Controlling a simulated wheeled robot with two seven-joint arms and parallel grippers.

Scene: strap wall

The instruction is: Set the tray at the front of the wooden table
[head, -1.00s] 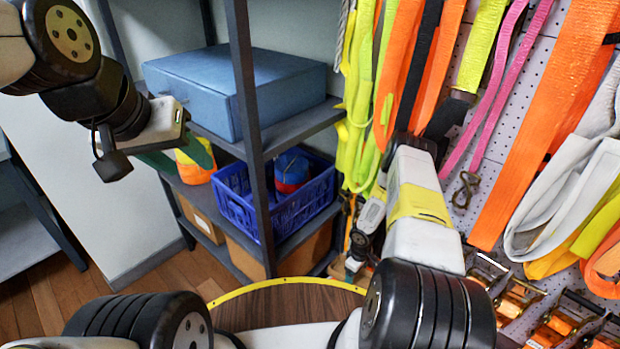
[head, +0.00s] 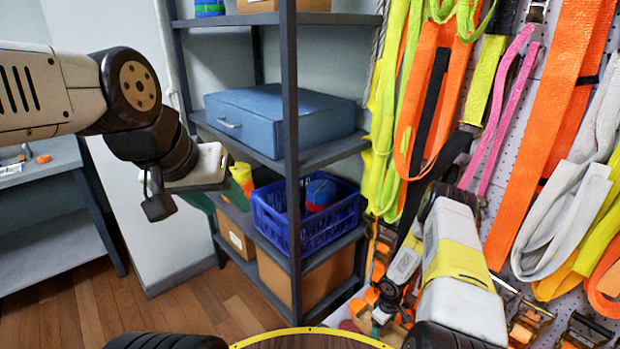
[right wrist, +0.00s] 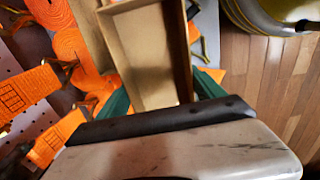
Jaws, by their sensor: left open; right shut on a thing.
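A shallow brown tray (right wrist: 155,45) with raised edges shows in the right wrist view. My right gripper (right wrist: 160,93), with green fingers, is shut on its near end.
A dark metal shelf (head: 291,150) holds a blue case (head: 280,120), a blue crate (head: 305,225) and cardboard boxes. Straps (head: 540,140) hang on the pegboard at right, with orange ratchets below. A grey table (head: 40,170) stands at left. Wood floor (head: 190,310) is clear.

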